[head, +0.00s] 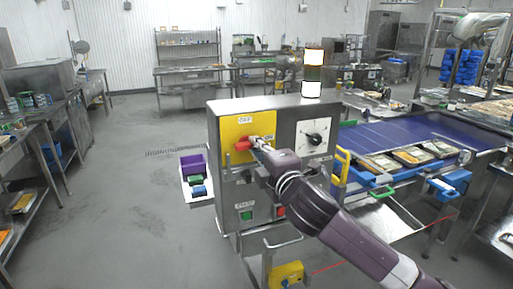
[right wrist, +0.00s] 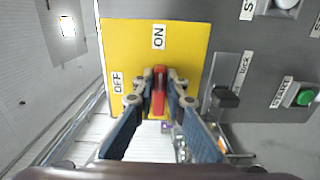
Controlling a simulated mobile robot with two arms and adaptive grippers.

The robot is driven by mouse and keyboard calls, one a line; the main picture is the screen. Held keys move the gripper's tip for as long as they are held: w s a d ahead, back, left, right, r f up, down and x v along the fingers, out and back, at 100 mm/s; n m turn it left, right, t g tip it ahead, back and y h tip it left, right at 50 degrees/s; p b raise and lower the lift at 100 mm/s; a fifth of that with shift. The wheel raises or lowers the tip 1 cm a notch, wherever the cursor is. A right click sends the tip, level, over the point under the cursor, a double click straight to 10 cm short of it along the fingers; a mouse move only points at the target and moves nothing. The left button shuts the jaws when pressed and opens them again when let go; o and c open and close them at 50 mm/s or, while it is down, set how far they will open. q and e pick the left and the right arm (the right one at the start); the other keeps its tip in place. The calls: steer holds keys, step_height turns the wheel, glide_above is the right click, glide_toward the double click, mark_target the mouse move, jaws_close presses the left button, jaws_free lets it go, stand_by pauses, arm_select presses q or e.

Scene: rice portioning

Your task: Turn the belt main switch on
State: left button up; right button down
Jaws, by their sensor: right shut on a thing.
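The belt main switch is a red handle (head: 243,145) on a yellow plate (head: 231,127) on the front of a grey cabinet. In the right wrist view the red handle (right wrist: 159,92) stands lengthwise in line with the ON label (right wrist: 158,37). The OFF label (right wrist: 118,82) is off to its left side. My right gripper (head: 261,144) is shut on the handle, with a fingertip on each side of it in the right wrist view (right wrist: 159,88). The gripper hides part of the plate in the head view. My left gripper is not in view.
Beside the plate is a black rotary dial (head: 315,139). Below are a green button (head: 246,215) and a red button (head: 281,211). A black knob at the lock label (right wrist: 225,98) is close to the right finger. The blue conveyor belt (head: 400,135) is right; open floor is left.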

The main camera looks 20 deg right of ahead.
stand_by(0.4)
steer(key=c, duration=2)
jaws_free()
steer(key=shift+o, duration=0.2)
steer(key=s, duration=1.2)
steer(key=shift+d, duration=0.25)
steer(key=shift+f, duration=0.2)
